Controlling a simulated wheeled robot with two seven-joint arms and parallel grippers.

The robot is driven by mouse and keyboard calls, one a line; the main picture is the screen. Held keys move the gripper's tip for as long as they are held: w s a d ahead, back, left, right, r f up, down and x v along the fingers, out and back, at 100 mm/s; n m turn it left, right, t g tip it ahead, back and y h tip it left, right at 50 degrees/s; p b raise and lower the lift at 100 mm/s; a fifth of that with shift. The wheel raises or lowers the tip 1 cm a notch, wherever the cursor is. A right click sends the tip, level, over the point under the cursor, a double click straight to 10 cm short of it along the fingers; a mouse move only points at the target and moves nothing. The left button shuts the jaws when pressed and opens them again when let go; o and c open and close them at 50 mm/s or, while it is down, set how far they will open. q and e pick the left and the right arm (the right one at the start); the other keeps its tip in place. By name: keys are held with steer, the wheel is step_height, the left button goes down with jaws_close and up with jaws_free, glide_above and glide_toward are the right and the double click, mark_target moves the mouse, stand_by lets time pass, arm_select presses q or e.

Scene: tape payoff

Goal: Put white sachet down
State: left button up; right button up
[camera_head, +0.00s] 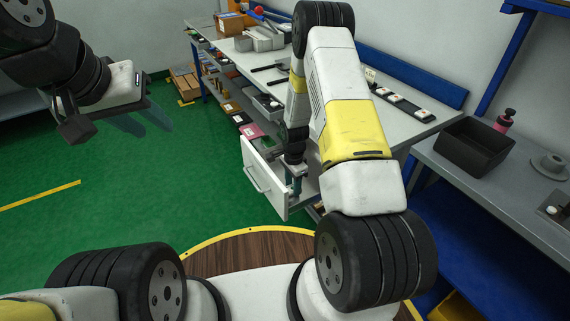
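I cannot make out a white sachet for certain. My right gripper (295,184) points down into an open white-fronted drawer (264,180) under the workbench. Its fingertips are small and partly hidden by the arm and the drawer, so I cannot tell whether they are open, shut or holding something. My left gripper (143,118) hangs over the green floor at the upper left, away from the bench. Its two bluish fingers are apart with nothing visible between them.
The workbench (235,58) carries dark tools and a row of small white-topped items (400,102). A side table at right holds a black bin (462,146) and a pink bottle (504,121). Shelf bins line the bench's left side. The green floor at left is free.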

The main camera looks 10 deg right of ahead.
steer(key=o, duration=0.3)
steer(key=shift+o, duration=0.2)
steer(key=s+a+r+n+t+y, duration=0.1)
steer(key=s+r+n+t, duration=0.2)
steer(key=r, duration=1.5)
steer(key=s+r+n, duration=0.3)
steer(key=s+r, duration=0.1)
steer(key=r, duration=1.4)
steer(key=s+r+n+t, duration=0.1)
steer(key=s+r+n, duration=0.3)
steer(key=s, duration=0.4)
steer(key=s+a+r+n+t+y, duration=0.1)
steer(key=s+r+n+t, duration=0.1)
steer(key=s+r+n, duration=0.2)
steer(key=s+r, duration=0.3)
steer(key=s, duration=0.2)
steer(key=shift+s+n, duration=0.15)
steer(key=shift+n, duration=0.15)
steer(key=shift+a, duration=0.1)
